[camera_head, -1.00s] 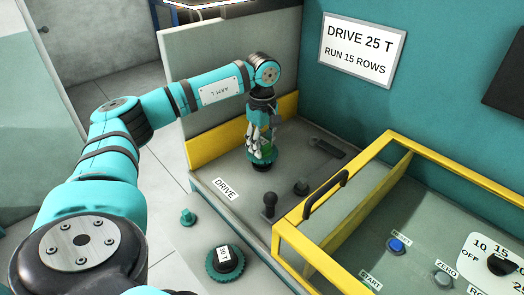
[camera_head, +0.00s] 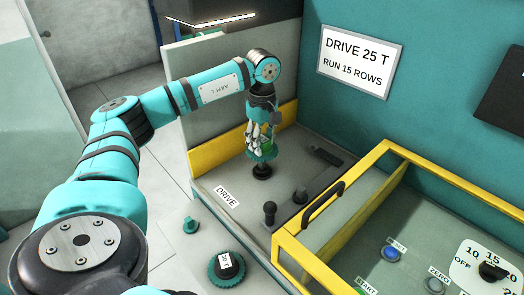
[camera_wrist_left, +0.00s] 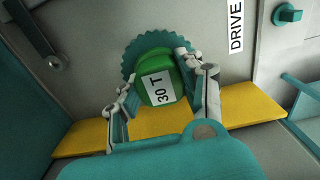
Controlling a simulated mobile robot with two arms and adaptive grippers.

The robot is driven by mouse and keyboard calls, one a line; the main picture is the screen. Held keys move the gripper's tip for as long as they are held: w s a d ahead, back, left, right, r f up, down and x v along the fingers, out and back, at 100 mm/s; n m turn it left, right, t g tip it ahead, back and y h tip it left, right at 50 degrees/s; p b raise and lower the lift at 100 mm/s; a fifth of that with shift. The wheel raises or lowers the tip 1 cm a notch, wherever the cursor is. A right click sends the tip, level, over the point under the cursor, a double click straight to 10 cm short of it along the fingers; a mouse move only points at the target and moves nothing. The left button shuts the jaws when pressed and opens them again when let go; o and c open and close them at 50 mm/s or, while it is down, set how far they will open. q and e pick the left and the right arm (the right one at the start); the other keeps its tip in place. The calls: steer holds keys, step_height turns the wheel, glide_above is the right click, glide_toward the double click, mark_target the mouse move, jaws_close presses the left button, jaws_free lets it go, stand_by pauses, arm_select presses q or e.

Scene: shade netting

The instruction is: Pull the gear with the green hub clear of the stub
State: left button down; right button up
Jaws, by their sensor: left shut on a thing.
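The teal gear with the green hub (camera_wrist_left: 157,90), labelled 30 T, is between the fingers of my left gripper (camera_head: 262,143). The wrist view shows the fingers shut on both sides of the hub, with the toothed rim (camera_wrist_left: 135,52) beyond them. In the head view the gear (camera_head: 261,154) is level above the dark stub (camera_head: 262,172) on the drive deck. Part of the stub shows below the gear. I cannot tell whether its tip is still inside the bore. My right gripper is not in view.
Another teal gear with a black hub (camera_head: 226,264) and a small teal knob (camera_head: 190,225) lie left of the deck. A dark knobbed lever (camera_head: 269,212) and a yellow-framed guard (camera_head: 330,205) stand to the right. A yellow strip (camera_head: 215,155) and grey panel rise behind.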

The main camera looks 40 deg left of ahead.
mark_target(262, 138)
arm_select(q)
steer(key=shift+r, duration=0.1)
stand_by(0.3)
steer(key=shift+r+p, duration=1.7)
steer(key=shift+r, duration=0.3)
steer(key=shift+f, duration=0.1)
